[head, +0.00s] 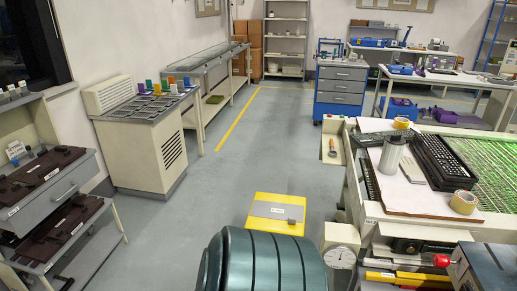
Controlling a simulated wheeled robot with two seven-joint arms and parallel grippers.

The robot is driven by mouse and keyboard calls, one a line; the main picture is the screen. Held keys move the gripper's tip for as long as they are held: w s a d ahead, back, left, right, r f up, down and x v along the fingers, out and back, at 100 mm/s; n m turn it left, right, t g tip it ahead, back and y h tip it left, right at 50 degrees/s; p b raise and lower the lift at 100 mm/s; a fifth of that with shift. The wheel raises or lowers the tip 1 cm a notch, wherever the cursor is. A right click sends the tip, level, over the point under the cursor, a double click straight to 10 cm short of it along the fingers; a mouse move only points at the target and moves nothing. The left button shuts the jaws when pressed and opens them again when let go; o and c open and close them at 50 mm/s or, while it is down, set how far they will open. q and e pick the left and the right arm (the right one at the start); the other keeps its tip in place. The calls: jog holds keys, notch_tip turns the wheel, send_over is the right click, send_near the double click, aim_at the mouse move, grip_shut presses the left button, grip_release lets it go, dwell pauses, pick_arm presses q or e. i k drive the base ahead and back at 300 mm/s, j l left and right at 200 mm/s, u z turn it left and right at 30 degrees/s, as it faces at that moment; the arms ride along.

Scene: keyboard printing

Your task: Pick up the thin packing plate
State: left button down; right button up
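A thin flat grey plate (272,211) lies on top of a low yellow box or stand (256,227) on the floor ahead of me. It carries a small dark mark or label and a small block near its right edge. I cannot tell for sure whether this is the thin packing plate. No other thing in the head view is clearly that plate. Neither of my grippers is in view, so their distance from the plate does not show.
A beige cabinet (148,135) and a shelf rack (62,176) stand at left. The middle grey floor (262,135) is clear.

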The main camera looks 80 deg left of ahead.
aim_at(293, 213)
jog(key=u, duration=2.6)
jog(key=i+j+z, duration=0.25)
jog(key=i+j, duration=0.3)
jog(key=i, duration=0.15)
jog(key=i+j+z, duration=0.3)
jog(key=i+j, duration=0.4)
jog(key=i+j+z, duration=0.25)
jog(key=i+j, duration=0.35)
jog(key=j, duration=0.25)
